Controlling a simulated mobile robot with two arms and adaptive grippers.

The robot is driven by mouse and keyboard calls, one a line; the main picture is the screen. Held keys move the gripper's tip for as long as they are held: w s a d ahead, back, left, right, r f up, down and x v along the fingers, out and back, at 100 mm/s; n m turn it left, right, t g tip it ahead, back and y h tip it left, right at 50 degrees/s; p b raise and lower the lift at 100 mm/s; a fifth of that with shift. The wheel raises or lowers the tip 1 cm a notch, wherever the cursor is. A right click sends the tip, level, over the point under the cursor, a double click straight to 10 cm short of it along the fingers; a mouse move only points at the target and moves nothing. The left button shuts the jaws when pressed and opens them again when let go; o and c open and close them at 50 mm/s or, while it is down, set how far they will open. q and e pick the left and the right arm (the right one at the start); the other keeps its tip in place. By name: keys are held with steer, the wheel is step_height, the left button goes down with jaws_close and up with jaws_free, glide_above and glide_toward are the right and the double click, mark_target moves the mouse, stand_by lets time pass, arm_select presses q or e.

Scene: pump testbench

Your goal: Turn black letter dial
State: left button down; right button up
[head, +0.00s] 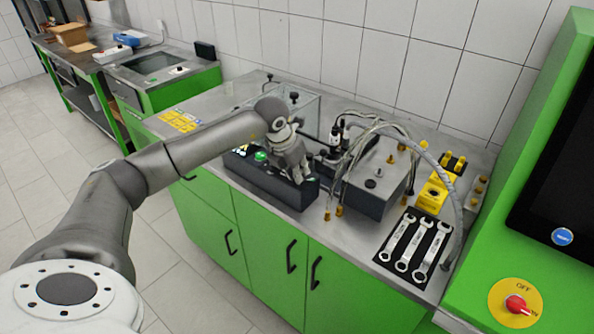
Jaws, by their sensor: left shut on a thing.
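My left gripper (304,177) reaches down over the right part of a black control box (266,181) on the workbench. Its fingers are shut at the box's top face, on what appears to be the black letter dial. The gripper hides the dial, so its letters and pointing direction cannot be seen. A lit green button (261,156) shows on the box, left of the gripper. My right gripper is out of view.
Right of the box are a grey pump unit (372,186) with hoses, a black mat with several wrenches (424,249) and yellow parts (434,193). A clear case (300,108) stands behind. A red knob (516,304) on a yellow disc is at lower right.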

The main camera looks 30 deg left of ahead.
arm_select(q)
steer(key=shift+r, duration=0.15)
steer(key=c, duration=1.5)
jaws_free()
steer(key=v, duration=1.2)
